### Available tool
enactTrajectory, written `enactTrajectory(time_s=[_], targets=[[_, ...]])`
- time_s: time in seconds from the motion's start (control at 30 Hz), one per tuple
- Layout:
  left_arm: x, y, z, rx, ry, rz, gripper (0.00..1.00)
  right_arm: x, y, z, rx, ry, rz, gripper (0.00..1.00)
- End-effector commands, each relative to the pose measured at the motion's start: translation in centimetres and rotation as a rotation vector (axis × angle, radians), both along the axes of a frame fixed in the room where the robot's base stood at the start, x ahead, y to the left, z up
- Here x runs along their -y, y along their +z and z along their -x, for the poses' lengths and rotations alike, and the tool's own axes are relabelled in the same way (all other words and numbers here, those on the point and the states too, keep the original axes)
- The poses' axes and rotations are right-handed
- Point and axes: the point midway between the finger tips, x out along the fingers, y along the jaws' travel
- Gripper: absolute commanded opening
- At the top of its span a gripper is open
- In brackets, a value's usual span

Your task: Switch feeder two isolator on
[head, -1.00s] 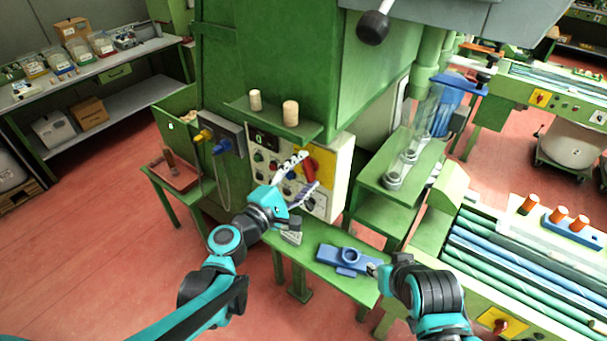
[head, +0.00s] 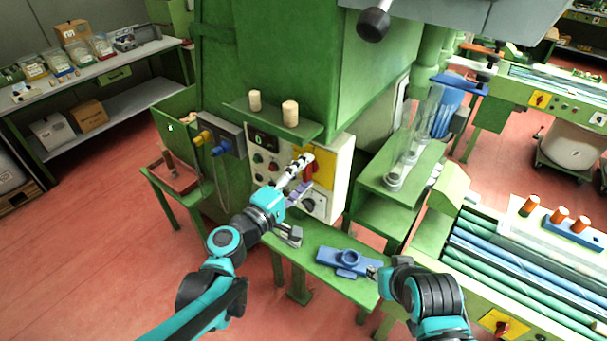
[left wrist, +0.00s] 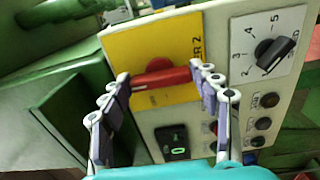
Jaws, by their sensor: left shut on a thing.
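The feeder two isolator is a red bar handle (left wrist: 162,79) on a yellow plate (left wrist: 165,45) marked "ER 2" in the left wrist view. In the head view the red handle (head: 309,171) shows on the cream panel, partly covered by my fingers. My left gripper (head: 304,173) is at the handle, its two fingers at the handle's opposite ends. It is shut on the handle, which lies between the fingertips in the left wrist view (left wrist: 164,82). My right gripper (head: 373,271) is beside a blue fixture; its fingers are too small to read.
A black selector knob (left wrist: 274,52) on a numbered dial is close beside the isolator. A small display (left wrist: 174,142) and several buttons are also on the panel. Two corks (head: 290,113) stand on the ledge above. The blue fixture (head: 347,262) lies on the green bench below.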

Motion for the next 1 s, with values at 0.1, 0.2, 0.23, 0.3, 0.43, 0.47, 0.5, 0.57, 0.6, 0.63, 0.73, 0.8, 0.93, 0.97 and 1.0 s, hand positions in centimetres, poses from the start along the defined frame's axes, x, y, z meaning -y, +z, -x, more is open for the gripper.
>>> enactTrajectory(time_s=[0.1,0.2,0.23,0.3,0.43,0.47,0.5,0.57,0.6,0.63,0.73,0.8,0.93,0.97,1.0], targets=[[0.0,0.0,0.0,0.001,-0.001,-0.003,0.33,0.0,0.0,0.0,0.0,0.0,0.0,0.34],[0.0,0.0,0.0,0.002,-0.001,-0.004,0.33,0.0,0.0,0.0,0.0,0.0,0.0,0.34],[0.0,0.0,0.0,0.001,-0.001,-0.003,0.7,0.0,0.0,0.0,0.0,0.0,0.0,0.34],[0.0,0.0,0.0,0.001,-0.001,-0.003,0.83,0.0,0.0,0.0,0.0,0.0,0.0,0.34],[0.0,0.0,0.0,0.0,-0.001,-0.002,0.83,0.0,0.0,0.0,0.0,0.0,0.0,0.34],[0.0,0.0,0.0,0.0,0.0,-0.002,0.83,0.0,0.0,0.0,0.0,0.0,0.0,0.34],[0.0,0.0,0.0,0.0,0.0,-0.002,0.83,0.0,0.0,0.0,0.0,0.0,0.0,0.34],[0.0,0.0,0.0,0.0,0.0,-0.001,0.83,0.0,0.0,0.0,0.0,0.0,0.0,0.34],[0.0,0.0,0.1,0.0,0.0,-0.001,0.83,0.0,0.0,0.0,0.0,0.0,0.0,0.34],[-0.1,0.0,0.2,0.0,0.0,-0.001,0.83,0.0,0.0,0.0,0.0,0.0,0.0,0.34],[-0.7,0.0,0.8,0.0,0.002,-0.001,0.83,0.0,0.0,0.0,0.0,0.0,0.0,0.34],[-1.4,0.0,1.8,0.0,0.003,-0.001,0.83,0.0,0.0,0.0,0.0,0.0,0.0,0.34],[-3.2,0.0,4.1,0.0,0.006,-0.001,0.83,0.0,0.0,0.0,0.0,0.0,0.0,0.34],[-3.5,0.0,4.7,0.0,0.005,-0.001,0.83,0.0,0.0,0.0,0.0,0.0,0.0,0.34],[-4.1,0.0,5.4,0.0,0.006,-0.001,0.83,0.0,0.0,0.0,0.0,0.0,0.0,0.34]])
